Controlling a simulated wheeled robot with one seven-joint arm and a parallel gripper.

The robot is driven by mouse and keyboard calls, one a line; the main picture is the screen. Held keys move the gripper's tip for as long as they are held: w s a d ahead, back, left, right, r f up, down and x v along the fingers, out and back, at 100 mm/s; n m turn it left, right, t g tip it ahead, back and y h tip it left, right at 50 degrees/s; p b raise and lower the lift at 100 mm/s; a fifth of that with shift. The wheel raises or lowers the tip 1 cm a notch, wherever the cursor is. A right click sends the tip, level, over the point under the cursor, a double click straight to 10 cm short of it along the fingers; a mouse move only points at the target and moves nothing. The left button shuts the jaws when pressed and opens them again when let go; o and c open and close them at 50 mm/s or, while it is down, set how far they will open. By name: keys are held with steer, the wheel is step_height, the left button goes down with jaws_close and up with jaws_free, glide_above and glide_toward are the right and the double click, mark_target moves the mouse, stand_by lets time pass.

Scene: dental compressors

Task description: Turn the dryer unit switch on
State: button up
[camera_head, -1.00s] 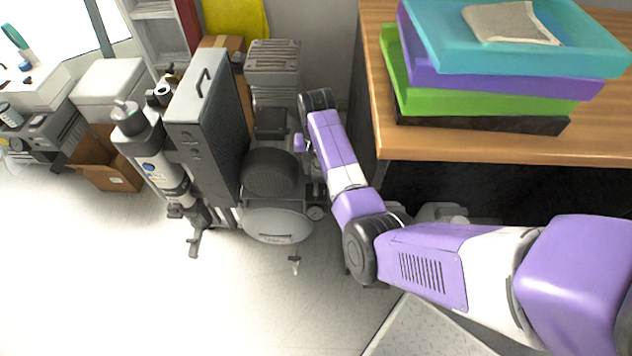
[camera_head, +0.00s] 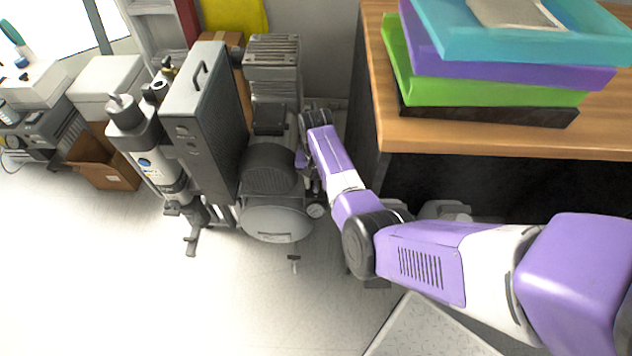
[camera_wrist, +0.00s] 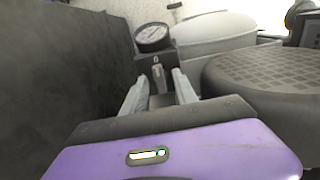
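The dryer unit is the upright grey box (camera_head: 205,125) with a top handle, standing beside a white filter cylinder (camera_head: 155,160). It joins the compressor, which has a dark ribbed motor cover (camera_head: 272,170) and a pale tank (camera_head: 275,222). In the wrist view, my gripper (camera_wrist: 159,88) has its two light grey fingers apart. A small grey lever-like part (camera_wrist: 158,75) on a dark block shows between and just beyond the fingertips; contact cannot be told. I cannot tell for certain that this is the switch. In the head view my arm and the motor hide the fingertips.
A round gauge (camera_wrist: 152,37) sits just beyond the fingers. The motor cover (camera_wrist: 265,80) is close on the right, and a dark surface (camera_wrist: 60,70) is close on the left. A wooden desk (camera_head: 480,140) with stacked trays (camera_head: 500,85) stands right of my arm. The floor in front is clear.

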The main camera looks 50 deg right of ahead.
jaws_close()
steer(key=n+p, duration=0.2)
steer(key=n, duration=0.1)
steer(key=shift+r+n, duration=0.1)
steer(key=shift+n, duration=0.3)
steer(key=n+p, duration=0.1)
steer(key=n, duration=0.4)
steer(key=n+p, duration=0.1)
steer(key=n, duration=0.4)
steer(key=shift+n+p, duration=0.4)
steer(key=shift+n, duration=1.7)
